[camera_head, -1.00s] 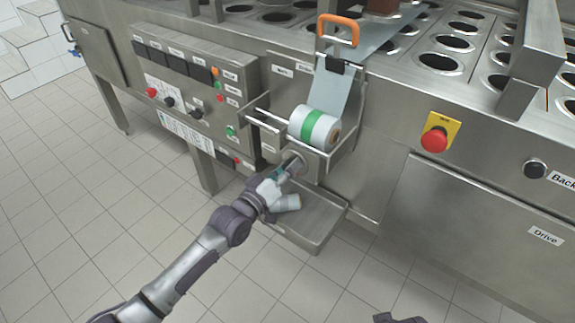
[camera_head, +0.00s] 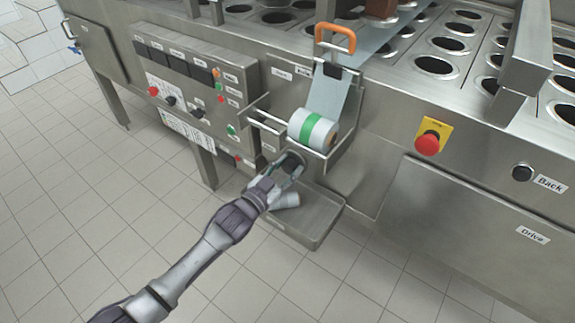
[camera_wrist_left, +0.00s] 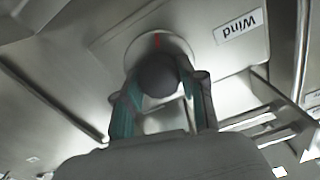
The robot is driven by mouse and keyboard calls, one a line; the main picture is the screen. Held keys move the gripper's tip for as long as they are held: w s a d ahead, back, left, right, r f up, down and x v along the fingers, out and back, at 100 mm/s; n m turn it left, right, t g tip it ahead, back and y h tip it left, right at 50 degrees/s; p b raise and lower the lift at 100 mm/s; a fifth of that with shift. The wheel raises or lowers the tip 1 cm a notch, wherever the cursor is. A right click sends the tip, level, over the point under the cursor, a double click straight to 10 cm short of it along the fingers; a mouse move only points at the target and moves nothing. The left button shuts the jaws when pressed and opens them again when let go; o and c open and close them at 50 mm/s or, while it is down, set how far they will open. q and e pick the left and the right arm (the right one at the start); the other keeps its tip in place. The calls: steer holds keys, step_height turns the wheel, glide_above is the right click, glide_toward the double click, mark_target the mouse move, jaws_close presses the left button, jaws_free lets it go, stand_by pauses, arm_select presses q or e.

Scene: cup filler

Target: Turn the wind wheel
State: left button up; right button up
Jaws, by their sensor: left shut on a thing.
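The wind wheel is a dark round knob (camera_wrist_left: 157,75) in front of a pale disc with a red mark, beside a label reading "Wind" (camera_wrist_left: 239,27) in the left wrist view. In the head view the dark knob (camera_head: 291,161) sits below the film roll (camera_head: 312,130) with its green band. My left gripper (camera_wrist_left: 160,95) is shut on the knob, one teal-padded finger on each side. It also shows in the head view (camera_head: 288,170), where the hand partly covers the knob. My right gripper does not show clearly in the head view.
A metal tray (camera_head: 325,222) lies below the knob. A control panel (camera_head: 185,80) with buttons is to the left. A red emergency button (camera_head: 428,143) is to the right. An orange handle (camera_head: 336,32) stands above the roll. The tiled floor is clear.

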arm_select(q)
steer(key=shift+s+f+m, duration=0.1)
steer(key=shift+f+m, duration=0.05)
steer(key=shift+m, duration=2.15)
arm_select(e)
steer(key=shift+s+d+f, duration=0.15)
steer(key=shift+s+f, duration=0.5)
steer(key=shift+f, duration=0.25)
arm_select(q)
steer(key=o, duration=1.2)
steer(key=shift+c, duration=0.2)
steer(key=shift+s+a, duration=0.15)
steer(key=v, duration=1.1)
steer(key=shift+s+p, duration=0.2)
steer(key=shift+p, duration=0.1)
steer(key=shift+a, duration=0.1)
